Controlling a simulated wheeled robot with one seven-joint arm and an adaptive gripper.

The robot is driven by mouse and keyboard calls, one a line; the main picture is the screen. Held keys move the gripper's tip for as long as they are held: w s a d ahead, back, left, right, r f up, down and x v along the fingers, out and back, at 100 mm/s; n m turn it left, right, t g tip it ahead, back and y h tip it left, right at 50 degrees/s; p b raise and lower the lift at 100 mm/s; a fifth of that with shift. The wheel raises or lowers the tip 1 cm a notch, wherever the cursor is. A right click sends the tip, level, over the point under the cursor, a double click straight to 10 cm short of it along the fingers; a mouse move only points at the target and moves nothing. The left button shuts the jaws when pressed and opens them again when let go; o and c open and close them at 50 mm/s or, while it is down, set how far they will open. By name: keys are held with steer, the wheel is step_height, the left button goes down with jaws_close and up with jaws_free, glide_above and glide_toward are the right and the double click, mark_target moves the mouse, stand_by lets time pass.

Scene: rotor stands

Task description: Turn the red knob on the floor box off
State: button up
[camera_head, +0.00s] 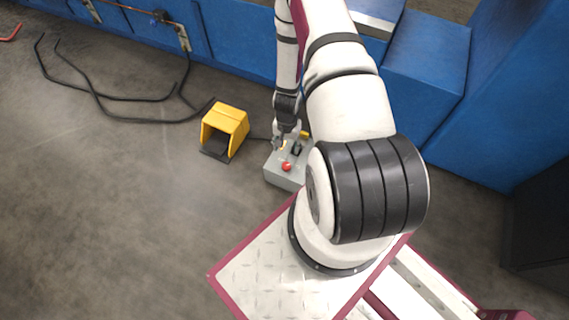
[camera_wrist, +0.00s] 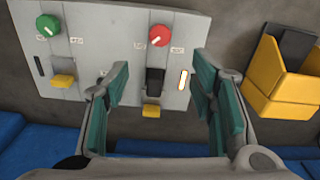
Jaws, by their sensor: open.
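The grey floor box (camera_head: 278,178) stands on the floor left of my arm in the head view. Its red knob (camera_head: 286,167) is on the top face. In the wrist view the box (camera_wrist: 110,25) fills the upper left, and the red knob (camera_wrist: 159,36) shows with a small pale mark on it. My gripper (camera_wrist: 160,70) is open and empty, its teal-padded fingers apart above the box. In that view the red knob lies beyond the fingertips, between their lines. In the head view my gripper (camera_head: 288,142) is over the box's far part, and my arm hides its right side.
On the box are a green knob (camera_wrist: 47,25), a black switch (camera_wrist: 154,80), yellow tabs (camera_wrist: 62,80) and a lit strip (camera_wrist: 183,79). A yellow pedal housing (camera_head: 226,122) stands left of the box. Black cables (camera_head: 120,98) lie further left. Blue cabinets (camera_head: 425,65) line the back.

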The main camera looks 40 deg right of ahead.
mark_target(287, 165)
step_height(287, 165, down, 14)
steer(key=b, duration=0.5)
steer(key=shift+r, duration=0.25)
steer(key=c, duration=1.1)
